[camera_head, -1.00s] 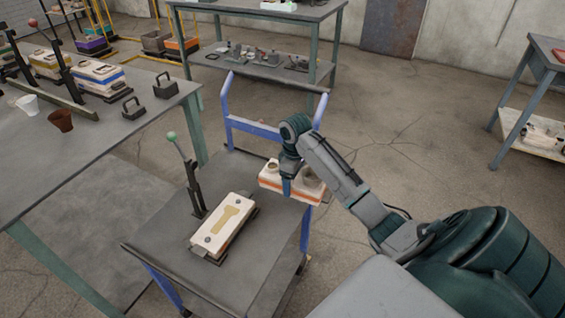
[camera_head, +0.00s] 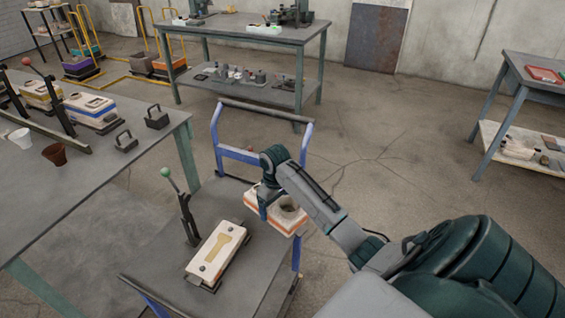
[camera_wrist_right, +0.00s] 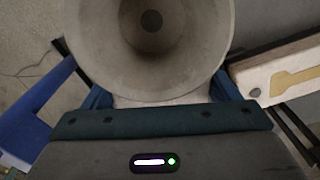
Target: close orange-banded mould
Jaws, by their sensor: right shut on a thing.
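The orange-banded mould is in two halves. Its lower half (camera_head: 222,240), pale with a tan key-shaped cavity facing up, lies on a dark base on the cart. My right gripper (camera_head: 263,205) is shut on the upper half (camera_head: 289,224), a pale block with an orange band and a round pouring cup on top. It holds this half apart from the lower half, to its right and farther back, near the cart's handle. In the right wrist view the grey cup (camera_wrist_right: 150,75) fills the top middle, and the lower half (camera_wrist_right: 270,75) shows at the right. My left gripper is out of view.
A black lever clamp with a green knob (camera_head: 166,172) stands upright left of the lower half. The cart top (camera_head: 185,292) is otherwise clear. The blue cart handle (camera_head: 240,155) rises behind. A table (camera_head: 100,175) with other moulds and cups stands left.

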